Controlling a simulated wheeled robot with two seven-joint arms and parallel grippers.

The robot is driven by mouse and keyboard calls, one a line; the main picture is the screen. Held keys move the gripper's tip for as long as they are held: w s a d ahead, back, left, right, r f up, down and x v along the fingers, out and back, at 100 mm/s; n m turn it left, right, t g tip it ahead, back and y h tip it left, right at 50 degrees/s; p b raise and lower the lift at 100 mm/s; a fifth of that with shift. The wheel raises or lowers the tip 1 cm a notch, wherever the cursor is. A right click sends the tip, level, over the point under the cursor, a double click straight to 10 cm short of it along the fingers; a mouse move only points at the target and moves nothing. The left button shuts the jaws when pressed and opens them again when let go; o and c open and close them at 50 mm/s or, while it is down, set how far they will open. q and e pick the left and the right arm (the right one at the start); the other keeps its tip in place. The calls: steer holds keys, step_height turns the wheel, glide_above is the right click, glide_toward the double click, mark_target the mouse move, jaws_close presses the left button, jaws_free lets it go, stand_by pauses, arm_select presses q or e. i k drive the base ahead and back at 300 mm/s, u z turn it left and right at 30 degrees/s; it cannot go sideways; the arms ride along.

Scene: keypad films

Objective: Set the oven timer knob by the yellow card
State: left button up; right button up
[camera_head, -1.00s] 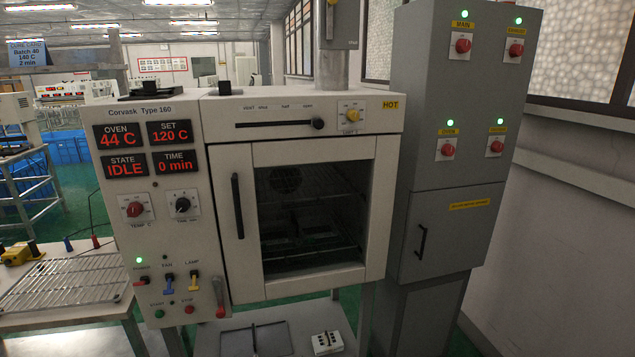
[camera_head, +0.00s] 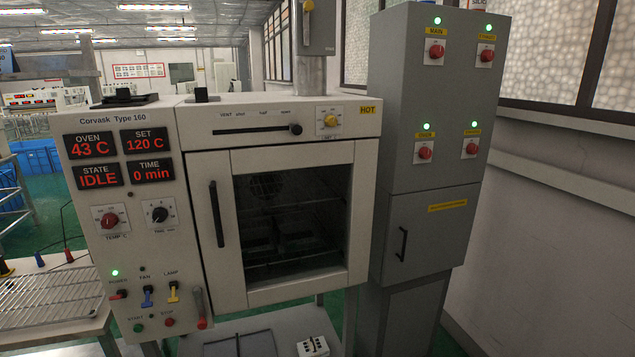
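The oven (camera_head: 270,230) stands in front of me with its door shut. Its timer knob (camera_head: 159,214) is black with a white pointer, on a white dial plate under the TIME display (camera_head: 152,170), which reads 0 min. The red TEMP knob (camera_head: 110,220) sits to its left. The displays show OVEN 43 C, SET 120 C (camera_head: 146,140) and STATE IDLE (camera_head: 97,175). No yellow card with a timer setting can be made out; a yellow HOT label (camera_head: 367,110) is on the oven's top right. Neither of my grippers is in view.
POWER, FAN and LAMP switches (camera_head: 147,296) and START and STOP buttons (camera_head: 138,327) sit low on the panel. A grey cabinet (camera_head: 425,150) with red knobs stands right of the oven. A wire rack (camera_head: 45,297) lies on a table at left.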

mark_target(160, 216)
steer(key=k, duration=1.35)
steer(key=z, duration=0.5)
steer(key=i, duration=1.55)
steer(key=u, duration=0.5)
